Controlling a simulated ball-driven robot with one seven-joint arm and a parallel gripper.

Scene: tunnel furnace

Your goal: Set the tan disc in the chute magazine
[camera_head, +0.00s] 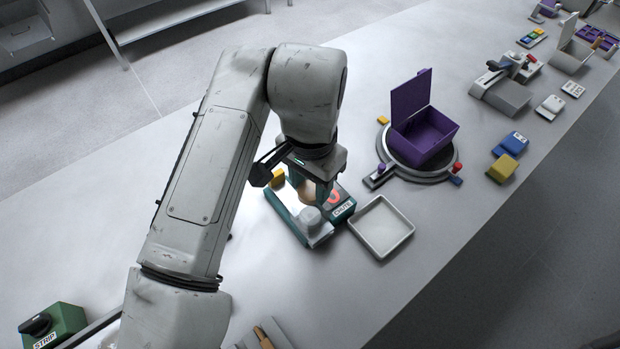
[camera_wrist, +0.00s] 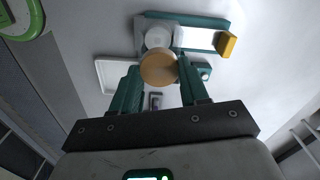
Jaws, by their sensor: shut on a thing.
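The tan disc (camera_wrist: 158,69) is held between the two teal fingers of my gripper (camera_wrist: 160,75), seen in the wrist view. In the head view the disc (camera_head: 304,194) shows only partly below my gripper (camera_head: 307,193). A teal-framed device (camera_head: 290,219) with a pale bed lies under my gripper; I take it to be the chute magazine. It bears a pale round piece (camera_head: 311,216) and a yellow block (camera_head: 278,178). In the wrist view the pale round piece (camera_wrist: 158,37) lies just beyond the disc. The gap between disc and device cannot be judged.
A dark teal box (camera_head: 340,208) with a red mark and a label adjoins the device. A shallow white tray (camera_head: 383,228) lies right of it. A purple open box (camera_head: 425,138) stands on a round turntable (camera_head: 452,158) farther back. Bare table lies at the front right.

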